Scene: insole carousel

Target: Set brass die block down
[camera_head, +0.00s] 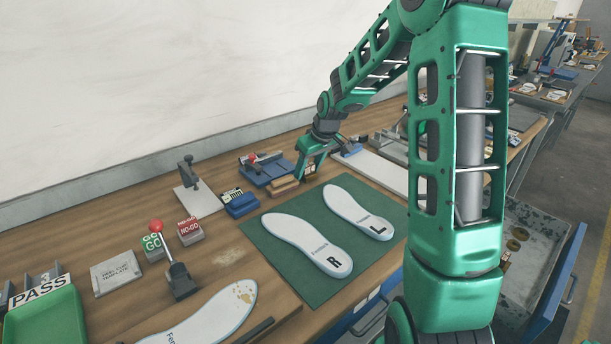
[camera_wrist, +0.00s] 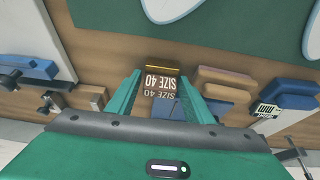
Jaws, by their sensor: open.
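A small dark brown block with a brass-coloured edge and "SIZE 40" lettering, which I take as the brass die block (camera_wrist: 162,74), shows in the wrist view. It stands between the two green fingers of my gripper (camera_wrist: 163,98), which is open around it. Whether a finger still touches it cannot be told. In the head view my gripper (camera_head: 311,168) is low over the wooden bench (camera_head: 180,150), behind the green mat (camera_head: 255,237). The block is mostly hidden there, and its underside does not show.
Tan wooden blocks (camera_head: 284,187) and a blue labelled block (camera_head: 240,204) stand left of my gripper. A blue fixture (camera_head: 268,173) is behind them. White insoles marked R (camera_head: 300,238) and L (camera_head: 358,212) lie on the mat. A pale plate (camera_head: 378,170) lies to the right.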

